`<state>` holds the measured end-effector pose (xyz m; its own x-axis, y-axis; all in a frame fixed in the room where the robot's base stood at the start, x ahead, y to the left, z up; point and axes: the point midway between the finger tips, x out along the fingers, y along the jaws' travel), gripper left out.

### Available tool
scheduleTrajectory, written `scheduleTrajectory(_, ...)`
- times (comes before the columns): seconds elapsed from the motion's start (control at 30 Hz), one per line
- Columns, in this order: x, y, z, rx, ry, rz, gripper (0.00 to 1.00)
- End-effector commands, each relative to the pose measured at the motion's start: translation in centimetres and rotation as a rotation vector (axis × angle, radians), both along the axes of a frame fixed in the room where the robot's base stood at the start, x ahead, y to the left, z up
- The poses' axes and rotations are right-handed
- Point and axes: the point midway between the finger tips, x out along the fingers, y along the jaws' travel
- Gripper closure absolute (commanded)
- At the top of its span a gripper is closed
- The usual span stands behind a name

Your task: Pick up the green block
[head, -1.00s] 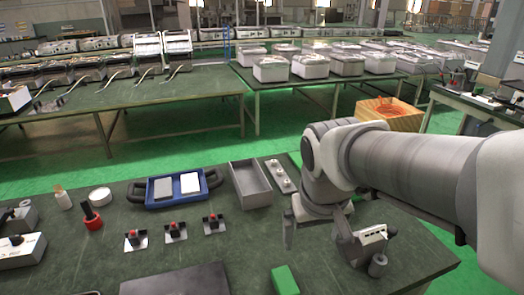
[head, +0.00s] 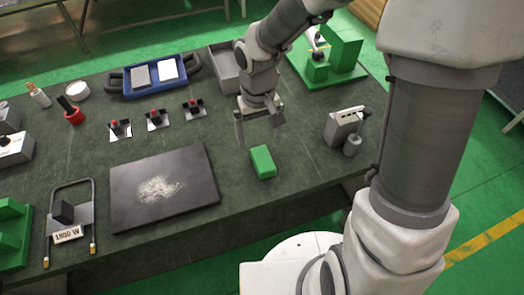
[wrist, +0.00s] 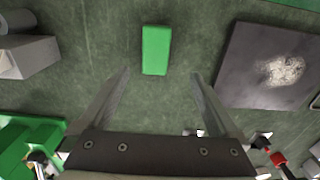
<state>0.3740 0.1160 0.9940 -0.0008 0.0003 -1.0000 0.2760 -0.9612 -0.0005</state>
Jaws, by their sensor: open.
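The green block (head: 262,161) lies flat on the dark green table, to the right of a dark plate. In the wrist view the green block (wrist: 156,50) shows upper centre, ahead of my fingertips and roughly in line with the gap between them. My gripper (head: 259,131) is open and empty, above the table and just behind the block in the head view. Its two spread fingers also show in the wrist view (wrist: 160,80). The fingers are apart from the block.
The dark plate (head: 163,188) with white powder lies left of the block. A grey device (head: 343,127) stands to the right, and a green stepped fixture (head: 338,55) behind it. A grey tray (head: 226,68) and several red-knobbed switches stand behind. The table around the block is clear.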

Motion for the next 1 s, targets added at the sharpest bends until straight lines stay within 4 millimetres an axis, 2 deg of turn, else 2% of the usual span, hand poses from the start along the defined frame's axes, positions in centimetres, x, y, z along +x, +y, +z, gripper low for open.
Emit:
scheduleTrajectory(0.03,-0.2,0.0,-1.5,-0.001,0.007,0.003,0.03)
scheduleTrajectory(0.2,-0.1,0.0,-4.5,0.000,0.003,0.002,0.03)
scheduleTrajectory(0.47,-0.1,-0.2,-6.3,-0.002,0.002,0.001,0.03)
scheduleTrajectory(0.73,-0.2,-0.9,-10.2,-0.001,0.003,0.001,0.03)
scheduleTrajectory(1.0,-0.1,-0.9,-11.0,0.000,-0.001,0.001,0.03)
